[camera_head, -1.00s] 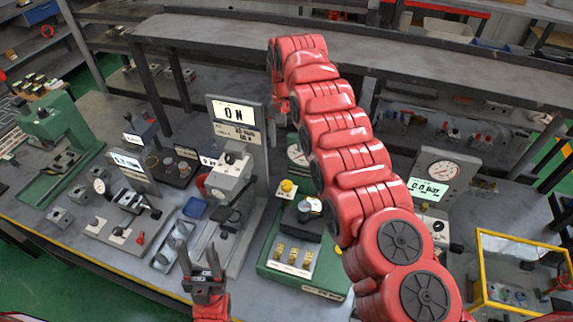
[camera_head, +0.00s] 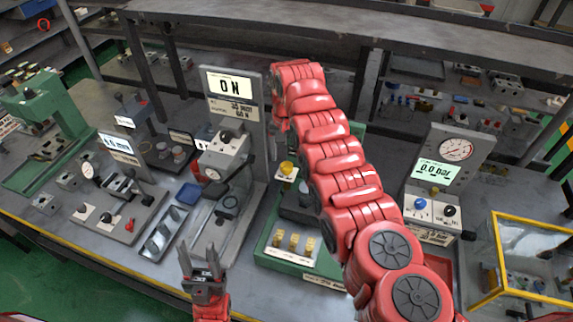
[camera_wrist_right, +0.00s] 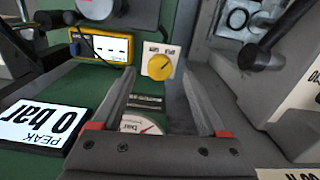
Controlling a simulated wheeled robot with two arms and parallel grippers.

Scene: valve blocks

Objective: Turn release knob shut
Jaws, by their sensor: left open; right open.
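The yellow knob (camera_head: 287,168) stands on a small white plate on the green bench unit, just below the end of my right arm. In the right wrist view the knob (camera_wrist_right: 160,72) has a raised grip bar and faces the camera. My right gripper (camera_wrist_right: 161,88) is open, with its fingers on either side of the line to the knob. The knob appears beyond the tips, and I see no contact. In the head view this gripper is hidden or unclear behind my red arm. My left gripper (camera_head: 201,262) is open and empty, pointing up near the front edge.
A grey press with an "0 N" display (camera_head: 230,86) stands left of the knob. A black lever (camera_wrist_right: 272,40) is at the right of the wrist view. A peak display (camera_wrist_right: 38,125) lies at left. A gauge panel (camera_head: 450,152) and yellow-framed case (camera_head: 500,262) stand right.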

